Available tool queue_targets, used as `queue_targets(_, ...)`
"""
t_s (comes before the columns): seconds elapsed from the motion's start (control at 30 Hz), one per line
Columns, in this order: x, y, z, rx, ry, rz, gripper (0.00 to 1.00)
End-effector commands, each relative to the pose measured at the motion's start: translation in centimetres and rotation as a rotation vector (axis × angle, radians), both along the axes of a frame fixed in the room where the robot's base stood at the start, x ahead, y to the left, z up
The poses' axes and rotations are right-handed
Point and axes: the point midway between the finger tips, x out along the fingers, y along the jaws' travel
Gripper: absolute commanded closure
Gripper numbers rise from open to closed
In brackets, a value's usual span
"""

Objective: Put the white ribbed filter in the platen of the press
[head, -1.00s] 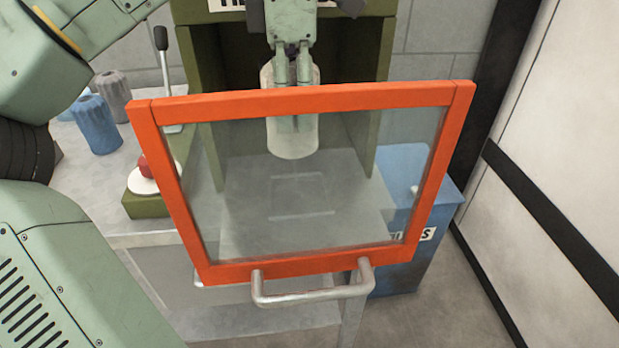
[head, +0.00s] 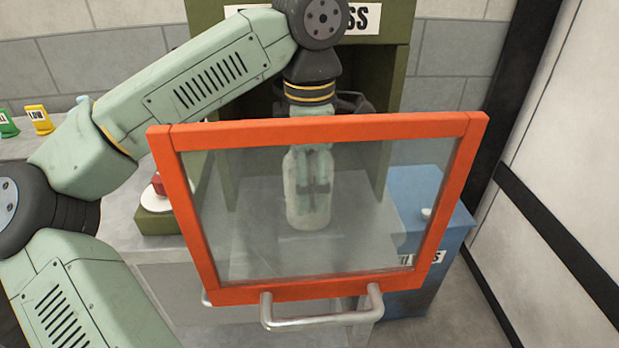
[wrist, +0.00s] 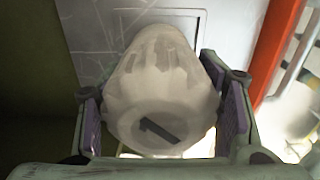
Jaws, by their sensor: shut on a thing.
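The white ribbed filter (head: 308,205) shows through the clear pane of the orange-framed guard in the head view. It is upright inside the press opening, over the grey platen (head: 255,245). My gripper (head: 313,180) comes down from above and is shut on it. In the wrist view the filter (wrist: 160,95) sits between the two purple-padded fingers of my gripper (wrist: 162,112), with a dark mark on its near end. The press (head: 400,60) is olive green. Whether the filter's bottom touches the platen cannot be told.
The orange guard frame (head: 330,292) with its metal handle (head: 320,318) stands in front of the opening. A red button (head: 158,183) on an olive box is at the left. A blue bin (head: 425,195) stands at the right. Green and yellow tags (head: 40,118) are at the far left.

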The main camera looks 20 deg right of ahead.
Motion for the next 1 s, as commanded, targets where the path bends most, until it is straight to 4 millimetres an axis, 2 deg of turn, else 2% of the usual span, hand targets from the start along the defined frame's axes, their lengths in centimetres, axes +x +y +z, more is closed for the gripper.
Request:
queue_targets(0.17, 0.0, 0.0, -0.4, 0.0, 0.0, 0.0, 0.76)
queue_targets(0.2, 0.0, 0.0, -0.3, 0.0, 0.0, 0.0, 0.39)
queue_targets(0.47, 0.0, 0.0, -0.3, 0.0, 0.0, 0.0, 0.21)
queue_targets(0.77, 0.0, 0.0, -0.2, 0.0, 0.0, 0.0, 0.2)
queue_targets(0.9, 0.1, 0.0, 0.6, 0.0, -0.001, 0.001, 0.2)
queue_targets(1.0, 0.1, 0.0, 2.1, 0.0, -0.002, 0.001, 0.2)
